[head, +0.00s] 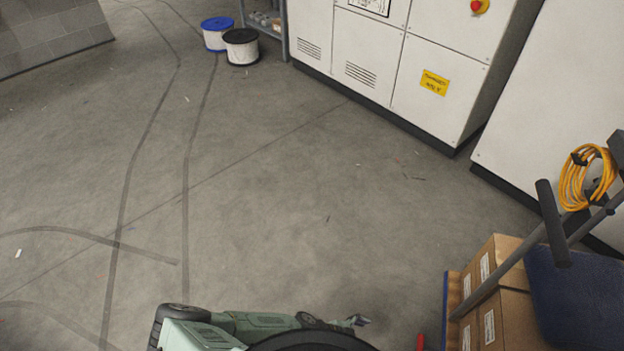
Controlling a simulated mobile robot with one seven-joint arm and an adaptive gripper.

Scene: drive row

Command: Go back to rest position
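Part of my own green and black body shows at the bottom centre of the head view. My arm lies low and folded across it.
White cabinets (385,60) line the back right. A cart with cardboard boxes (503,318), a blue seat-like part (580,300) and a coiled yellow cable (574,182) stands close on the right. Two spools (241,50) sit far back. The centre floor is clear.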

